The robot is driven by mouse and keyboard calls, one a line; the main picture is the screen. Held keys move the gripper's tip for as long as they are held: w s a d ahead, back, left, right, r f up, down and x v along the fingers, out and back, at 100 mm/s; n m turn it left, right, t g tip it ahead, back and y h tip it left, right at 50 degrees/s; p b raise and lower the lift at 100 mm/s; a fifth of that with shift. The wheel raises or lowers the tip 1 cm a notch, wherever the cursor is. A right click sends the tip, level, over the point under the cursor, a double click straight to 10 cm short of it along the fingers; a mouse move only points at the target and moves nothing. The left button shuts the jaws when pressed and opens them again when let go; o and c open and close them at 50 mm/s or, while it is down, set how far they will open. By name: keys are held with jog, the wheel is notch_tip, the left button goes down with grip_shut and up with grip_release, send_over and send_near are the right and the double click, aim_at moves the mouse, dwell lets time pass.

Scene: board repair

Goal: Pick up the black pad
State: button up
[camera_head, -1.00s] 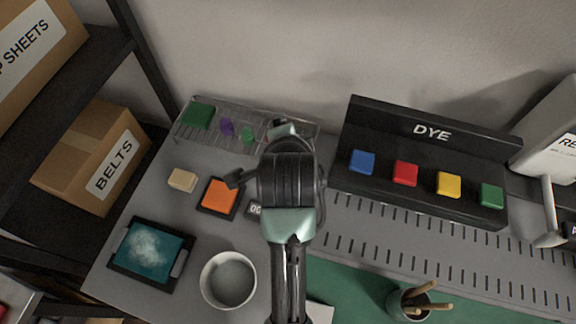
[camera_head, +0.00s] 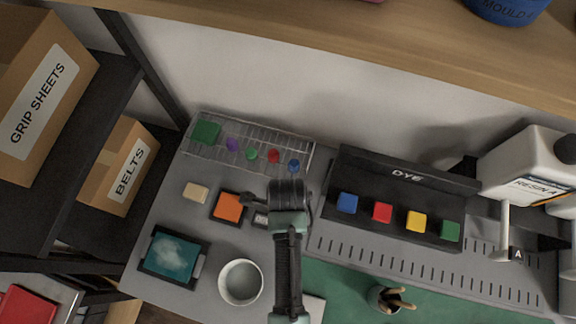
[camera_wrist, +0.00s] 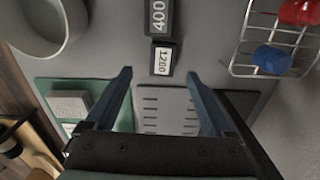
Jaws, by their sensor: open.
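My gripper (camera_wrist: 160,75) is open and empty, its two blue-grey fingers apart above the grey bench. In the wrist view a small dark pad labelled 1200 (camera_wrist: 160,69) lies just beyond and between the fingertips. A dark piece labelled 400 (camera_wrist: 171,22) lies beside it, cut off by the top edge. In the head view my arm mostly hides this spot; only part of a dark labelled piece (camera_head: 261,219) shows left of the arm. I cannot tell for certain which dark piece is the black pad. The fingertips are hidden there.
An orange block in a dark frame (camera_head: 228,206), a tan block (camera_head: 196,192), a white bowl (camera_head: 241,283) and a teal tray (camera_head: 172,257) lie left. A wire rack (camera_head: 270,135) stands behind, a black DYE stand (camera_head: 400,190) right. A green mat (camera_head: 345,295) lies in front.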

jog(key=shift+w+d+f, duration=0.1)
jog(key=shift+w+f, duration=0.05)
jog(key=shift+f, duration=3.45)
grip_shut()
notch_tip(320, 180, up, 10)
jog(key=shift+p, duration=0.3)
